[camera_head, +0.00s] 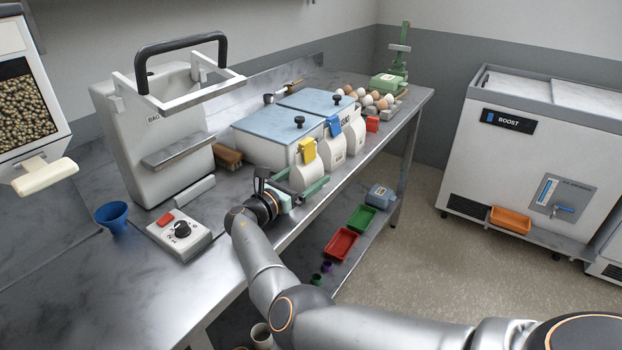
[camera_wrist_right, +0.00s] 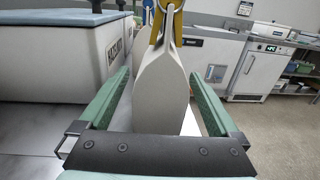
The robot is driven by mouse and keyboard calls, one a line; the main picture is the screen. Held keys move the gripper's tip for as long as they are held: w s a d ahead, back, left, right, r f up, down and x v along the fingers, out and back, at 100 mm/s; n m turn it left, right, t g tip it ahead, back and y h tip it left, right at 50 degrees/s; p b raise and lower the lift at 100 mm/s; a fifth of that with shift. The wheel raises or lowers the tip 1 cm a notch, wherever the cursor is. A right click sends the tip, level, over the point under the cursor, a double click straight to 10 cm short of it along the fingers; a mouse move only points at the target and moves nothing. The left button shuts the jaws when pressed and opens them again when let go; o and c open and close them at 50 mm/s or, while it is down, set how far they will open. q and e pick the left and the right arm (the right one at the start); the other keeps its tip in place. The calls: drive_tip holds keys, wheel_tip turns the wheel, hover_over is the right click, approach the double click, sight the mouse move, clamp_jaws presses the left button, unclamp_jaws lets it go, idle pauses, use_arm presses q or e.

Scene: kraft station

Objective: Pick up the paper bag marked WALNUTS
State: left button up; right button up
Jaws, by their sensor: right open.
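Three pale paper bags with coloured clips stand in a row on the steel bench, in front of the bins. The nearest bag (camera_head: 305,176) has a yellow clip, the middle bag (camera_head: 333,150) a blue clip, the far bag (camera_head: 356,136) a red one. I cannot read WALNUTS on any of them. My right gripper (camera_head: 299,182) is open around the nearest bag, one green finger on each side. In the right wrist view this bag (camera_wrist_right: 161,95) stands upright between the open fingers, with gaps beside it. My left gripper is not in view.
Lidded bins (camera_head: 262,143) stand close behind the bags; one bears partly legible dark lettering. Eggs (camera_head: 372,98) sit farther along. A bagging machine (camera_head: 135,130), dial box (camera_head: 180,234) and blue funnel (camera_head: 113,216) are at left. A lower shelf holds trays (camera_head: 341,244).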

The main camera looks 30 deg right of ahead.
clamp_jaws()
idle(0.8)
drive_tip(key=shift+r, duration=0.1)
